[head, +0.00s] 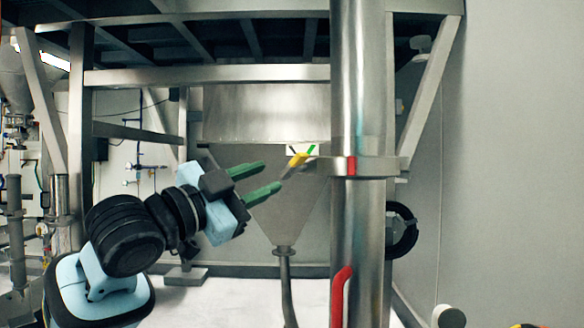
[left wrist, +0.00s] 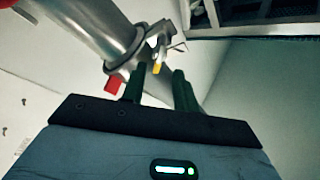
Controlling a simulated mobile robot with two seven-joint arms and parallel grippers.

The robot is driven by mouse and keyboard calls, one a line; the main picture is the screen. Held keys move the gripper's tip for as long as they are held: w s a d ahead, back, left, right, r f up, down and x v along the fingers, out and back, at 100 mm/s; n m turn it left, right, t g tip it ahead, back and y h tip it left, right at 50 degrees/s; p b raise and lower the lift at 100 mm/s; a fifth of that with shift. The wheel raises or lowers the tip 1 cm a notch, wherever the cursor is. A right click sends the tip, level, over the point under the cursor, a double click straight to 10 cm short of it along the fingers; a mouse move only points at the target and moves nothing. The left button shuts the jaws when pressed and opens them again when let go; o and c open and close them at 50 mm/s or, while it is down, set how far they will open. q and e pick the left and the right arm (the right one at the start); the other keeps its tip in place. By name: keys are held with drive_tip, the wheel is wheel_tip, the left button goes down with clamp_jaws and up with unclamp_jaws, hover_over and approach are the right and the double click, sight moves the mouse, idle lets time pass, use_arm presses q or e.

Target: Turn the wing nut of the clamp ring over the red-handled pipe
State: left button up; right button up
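The steel pipe (head: 362,110) stands upright right of centre, with a red handle (head: 341,297) low on it. The clamp ring (head: 378,167) goes around the pipe; it also shows in the left wrist view (left wrist: 125,68). Its wing nut (head: 297,160), with a yellow part, sticks out on the ring's left side. My left gripper (head: 271,177) is open and empty, its green fingers pointing right toward the wing nut, tips a little short of it. In the left wrist view, the yellow part (left wrist: 157,68) appears between the two fingers. My right gripper is not in view.
A steel hopper (head: 270,115) with a cone hangs behind the left gripper under a metal frame (head: 210,75). A dark coil (head: 402,230) is behind the pipe. A plain wall (head: 510,130) is at right. The air below the left gripper looks clear.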

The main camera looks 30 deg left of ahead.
sight(287, 170)
use_arm(q)
drive_tip(key=x, duration=0.7)
drive_tip(key=shift+w+d+p, duration=0.1)
drive_tip(key=shift+w+p, duration=0.2)
clamp_jaws()
